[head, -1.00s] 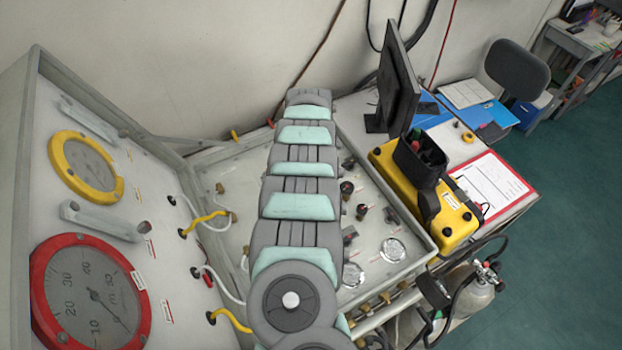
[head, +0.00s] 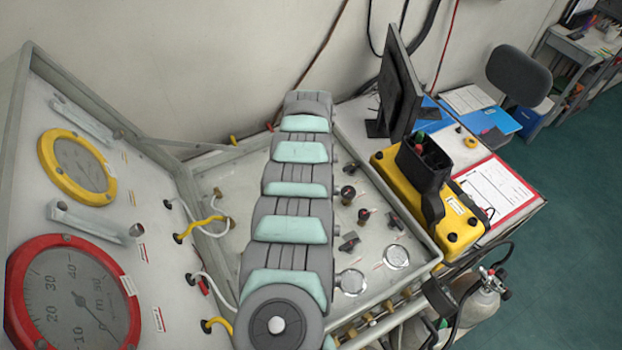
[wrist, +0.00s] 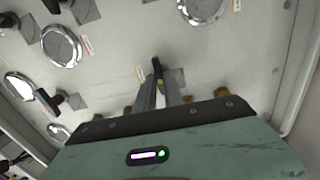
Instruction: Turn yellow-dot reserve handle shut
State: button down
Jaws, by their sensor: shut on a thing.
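In the wrist view my gripper (wrist: 162,90) is at the panel face, its two grey fingers close together around a small dark handle (wrist: 157,68). A small label with a yellowish mark (wrist: 140,73) is on the panel just left of the handle. The fingers cover part of the handle, so its exact angle and any yellow dot on it are hard to tell. In the head view my arm hides the gripper and this handle; the panel (head: 235,180) lies beneath the arm.
In the head view, other dark valve handles (head: 364,215) and two small gauges (head: 396,257) stand right of my arm. A yellow case (head: 460,225) and a monitor (head: 397,85) are further right. An upright panel with a yellow-rimmed gauge (head: 45,160) and yellow hoses is at left.

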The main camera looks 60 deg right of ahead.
jog(key=c, duration=1.5)
grip_release()
jog(key=shift+o, duration=0.2)
notch_tip(320, 180, up, 11)
jog(key=b, duration=0.1)
jog(key=shift+b, duration=0.35)
jog(key=shift+f, duration=0.1)
